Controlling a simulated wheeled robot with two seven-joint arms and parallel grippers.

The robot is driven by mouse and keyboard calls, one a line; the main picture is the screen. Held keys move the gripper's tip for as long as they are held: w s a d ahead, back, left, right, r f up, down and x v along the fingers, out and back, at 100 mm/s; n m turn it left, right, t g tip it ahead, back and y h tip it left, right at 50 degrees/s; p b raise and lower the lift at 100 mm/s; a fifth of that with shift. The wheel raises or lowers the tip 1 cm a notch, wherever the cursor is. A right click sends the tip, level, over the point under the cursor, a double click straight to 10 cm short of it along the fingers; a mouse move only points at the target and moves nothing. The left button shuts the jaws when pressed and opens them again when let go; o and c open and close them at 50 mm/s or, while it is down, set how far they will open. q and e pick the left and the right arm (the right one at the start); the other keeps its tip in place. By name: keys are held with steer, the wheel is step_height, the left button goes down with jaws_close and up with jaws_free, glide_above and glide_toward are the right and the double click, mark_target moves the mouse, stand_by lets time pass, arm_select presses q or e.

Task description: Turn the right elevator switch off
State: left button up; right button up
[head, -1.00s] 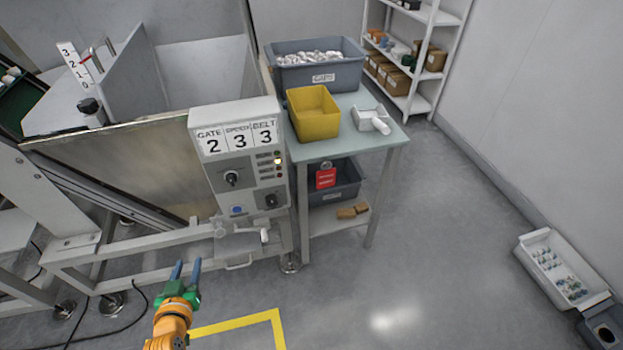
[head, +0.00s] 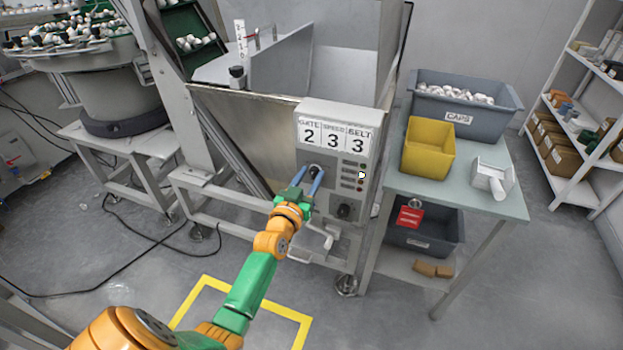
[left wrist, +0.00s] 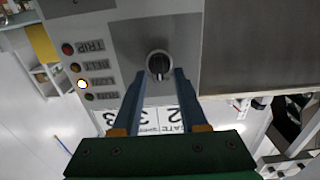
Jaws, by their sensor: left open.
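A grey control box (head: 331,148) carries a display reading GATE 2, SPEED 3, BELT 3. A black rotary switch (head: 313,167) is at its upper left; it also shows in the left wrist view (left wrist: 158,65) with a pale pointer mark. A second black knob (head: 344,211) is at the lower right. No readable label marks either as the elevator switch. My left gripper (head: 308,179) is open, its blue fingertips (left wrist: 161,76) on either side of the upper switch, close to it; contact cannot be told. My right gripper is not in view.
Indicator lamps (head: 361,175) line the panel's right side, one lit. A table (head: 500,205) with a yellow bin (head: 428,148) and grey caps bin (head: 463,110) stands right. Floor in front is open.

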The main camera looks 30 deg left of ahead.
arm_select(q)
jaws_close()
steer(key=n, duration=0.4)
steer(key=shift+a+p, duration=0.15)
steer(key=shift+p, duration=0.15)
steer(key=shift+s+a+f+n, duration=0.1)
steer(key=shift+n, duration=1.15)
steer(key=shift+a+f+n, duration=0.1)
steer(key=shift+n, duration=1.15)
jaws_free()
steer(key=p+v, duration=0.1)
steer(key=v, duration=0.6)
